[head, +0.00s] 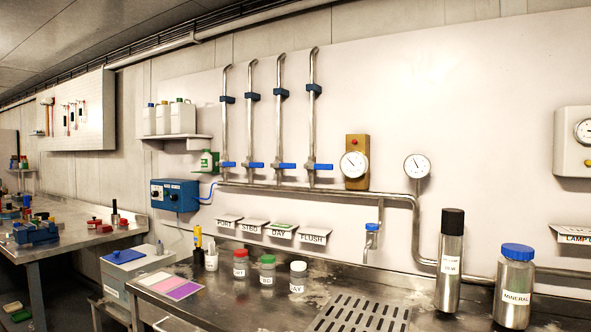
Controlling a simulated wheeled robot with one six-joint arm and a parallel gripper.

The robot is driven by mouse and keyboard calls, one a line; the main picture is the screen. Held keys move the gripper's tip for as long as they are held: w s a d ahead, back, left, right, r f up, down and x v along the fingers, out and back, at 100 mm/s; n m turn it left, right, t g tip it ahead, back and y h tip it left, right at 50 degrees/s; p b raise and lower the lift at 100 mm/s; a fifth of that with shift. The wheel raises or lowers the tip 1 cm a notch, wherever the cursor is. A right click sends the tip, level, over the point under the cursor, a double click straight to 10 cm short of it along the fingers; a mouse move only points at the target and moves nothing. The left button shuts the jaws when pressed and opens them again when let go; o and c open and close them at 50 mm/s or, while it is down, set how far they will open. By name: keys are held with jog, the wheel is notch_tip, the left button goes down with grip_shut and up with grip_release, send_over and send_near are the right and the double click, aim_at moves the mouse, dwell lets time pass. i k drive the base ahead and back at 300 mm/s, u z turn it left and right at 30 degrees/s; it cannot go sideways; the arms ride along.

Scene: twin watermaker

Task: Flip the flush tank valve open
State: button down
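Several vertical steel pipes on the back wall each carry a blue lever valve low down, above a shared horizontal pipe. Label cards below them read, left to right, what looks like PORT, STBD, DAY and FLUSH. The rightmost valve, in line with the FLUSH card (313,236), has a blue lever (320,166) lying level, crosswise to its upright pipe (313,120). The DAY valve's lever (285,166) and the other levers to its left also lie level. My gripper is not in view.
A steel bench (250,300) runs below the valves. On it stand small lidded jars (267,271), a tall black-capped flask (450,262) and a blue-lidded MINERAL bottle (514,288). A gauge (354,165) sits right of the rightmost lever. A small tap (371,238) hangs below.

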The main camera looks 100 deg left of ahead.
aim_at(316, 166)
jog(key=u, duration=2.6)
jog(key=i, duration=0.75)
jog(key=u, duration=0.65)
jog(key=k, duration=0.7)
jog(key=u, duration=0.85)
jog(key=i, duration=1.25)
jog(key=z, duration=0.2)
